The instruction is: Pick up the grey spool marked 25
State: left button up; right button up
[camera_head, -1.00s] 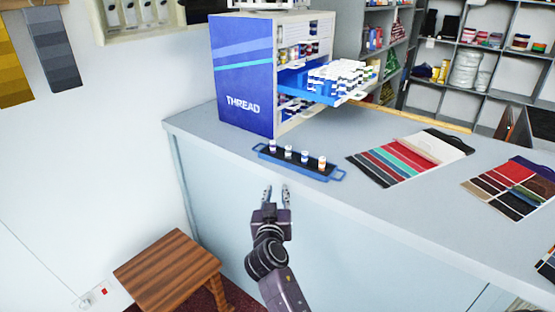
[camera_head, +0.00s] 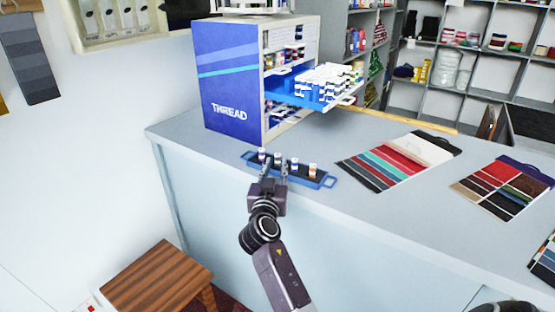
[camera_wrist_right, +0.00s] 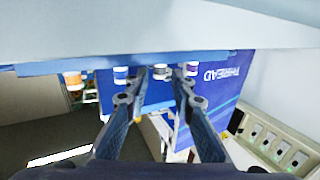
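A blue-framed tray (camera_head: 324,181) with a dark bed stands near the counter's front edge, holding several upright spools. The second spool from the left (camera_head: 277,157) looks greyish in the right wrist view (camera_wrist_right: 160,73); no number is readable on it. My right gripper (camera_head: 274,171) reaches in from the counter's front edge. In the right wrist view, its two fingers (camera_wrist_right: 160,88) are spread apart, with that spool between or just beyond their tips. I cannot tell whether they touch it. My left gripper is not in view.
Neighbouring spools stand close by: one to the left (camera_head: 262,154), two to the right (camera_head: 294,163). The blue thread cabinet (camera_head: 228,90) with an open drawer (camera_head: 290,94) stands behind the tray. Swatch cards (camera_head: 385,165) lie to the right. A wooden stool (camera_head: 158,282) is below.

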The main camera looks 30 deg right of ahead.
aim_at(278, 161)
jog(key=shift+x, duration=1.45)
jog(key=c, duration=0.6)
jog(key=shift+o, duration=0.2)
jog(key=shift+r, duration=0.1)
